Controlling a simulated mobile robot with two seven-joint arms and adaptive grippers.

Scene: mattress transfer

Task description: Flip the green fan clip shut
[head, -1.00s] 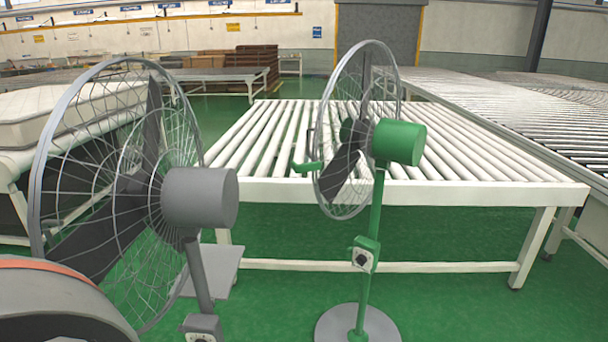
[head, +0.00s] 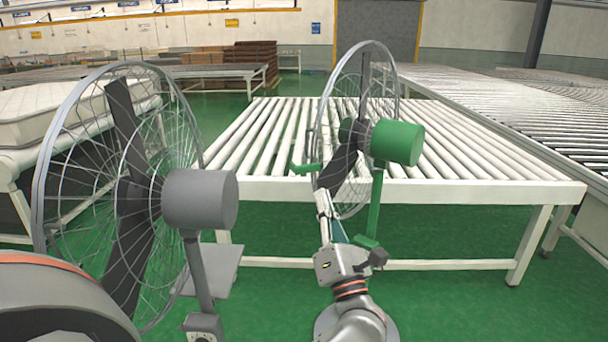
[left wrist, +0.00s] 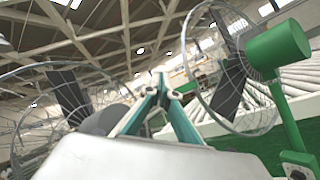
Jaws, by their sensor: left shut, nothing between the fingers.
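The green fan has a green motor housing (head: 397,142), a wire guard (head: 357,85) and a green pole (head: 375,205). A green L-shaped piece (head: 306,168) sticks out at the guard's left edge; it looks like the clip, standing out from the guard. My left gripper (head: 323,197) is shut and empty, pointing up in front of the lower guard, below and right of that piece. In the left wrist view the shut fingertips (left wrist: 160,84) point up between two fans, with the green housing (left wrist: 277,52) at right. My right gripper is not seen.
A grey fan (head: 200,198) stands close at left. A white roller table (head: 440,192) is behind the green fan. A mattress (head: 30,115) lies at far left. More roller conveyors (head: 500,105) stand at right. Green floor at lower right is clear.

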